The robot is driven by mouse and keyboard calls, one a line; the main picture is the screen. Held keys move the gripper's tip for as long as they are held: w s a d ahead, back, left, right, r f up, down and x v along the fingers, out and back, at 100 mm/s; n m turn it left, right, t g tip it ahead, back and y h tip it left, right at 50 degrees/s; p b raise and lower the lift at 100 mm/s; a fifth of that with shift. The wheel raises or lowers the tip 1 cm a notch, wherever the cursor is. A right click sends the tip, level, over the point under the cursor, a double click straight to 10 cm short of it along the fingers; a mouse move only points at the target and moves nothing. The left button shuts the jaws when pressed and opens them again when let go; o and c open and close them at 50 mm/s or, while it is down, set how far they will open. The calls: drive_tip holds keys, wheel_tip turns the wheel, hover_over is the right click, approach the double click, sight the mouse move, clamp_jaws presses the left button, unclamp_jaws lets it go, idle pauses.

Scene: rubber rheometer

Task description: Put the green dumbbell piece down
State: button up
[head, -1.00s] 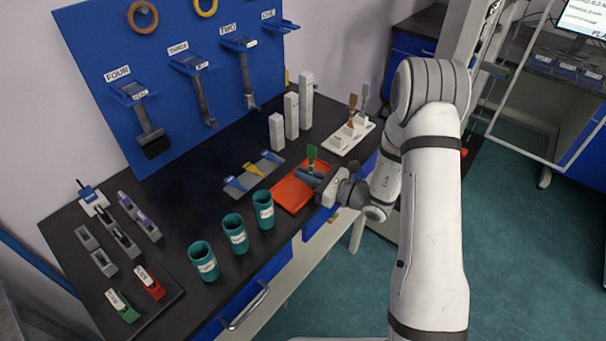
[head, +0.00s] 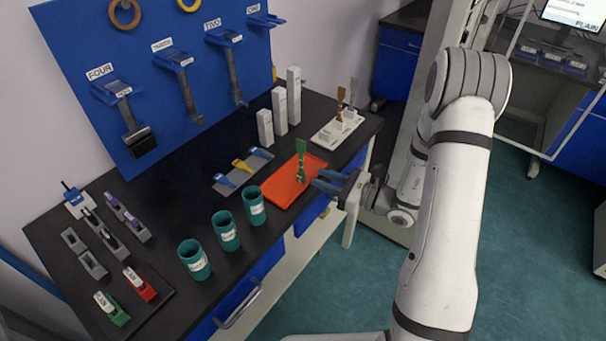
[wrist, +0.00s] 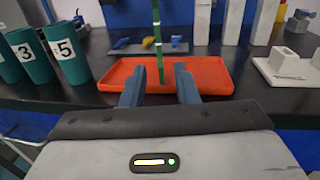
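The green dumbbell piece (head: 301,160) stands upright on the orange-red tray (head: 283,192). In the wrist view the green piece (wrist: 158,40) rises from the tray (wrist: 216,74), beyond my fingertips, and its top is cut off. My gripper (head: 326,181) is at the tray's right edge in the head view, with its blue fingers pointing at the piece. In the wrist view my gripper (wrist: 158,84) has its fingers apart with nothing between them. The fingers are clear of the piece.
Teal cups (head: 225,231) stand left of the tray. A white holder (head: 337,131) with brown and grey pieces stands behind it at right. White blocks (head: 279,111) and a grey rack with blue and yellow clips (head: 242,166) are behind the tray. Floor is free at right.

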drive_tip(key=s+a+r+n+g+h, duration=0.1)
drive_tip(key=s+r+n+g+h, duration=0.1)
drive_tip(key=s+r+n+g, duration=0.35)
drive_tip(key=s+a+r+n+g+h, duration=0.1)
drive_tip(key=s+r+n+g+h, duration=0.2)
drive_tip(key=s+n+g, duration=0.6)
drive_tip(key=s+d+r+n+t+h, duration=0.6)
drive_tip(key=s+d+n+t+h, duration=0.1)
drive_tip(key=d+n+t+h, duration=0.1)
drive_tip(key=d+n+h, duration=0.1)
drive_tip(key=d+h, duration=0.1)
drive_tip(key=shift+s+h, duration=0.2)
drive_tip(key=shift+h, duration=0.2)
drive_tip(key=shift+t, duration=0.25)
drive_tip(key=shift+d, duration=0.1)
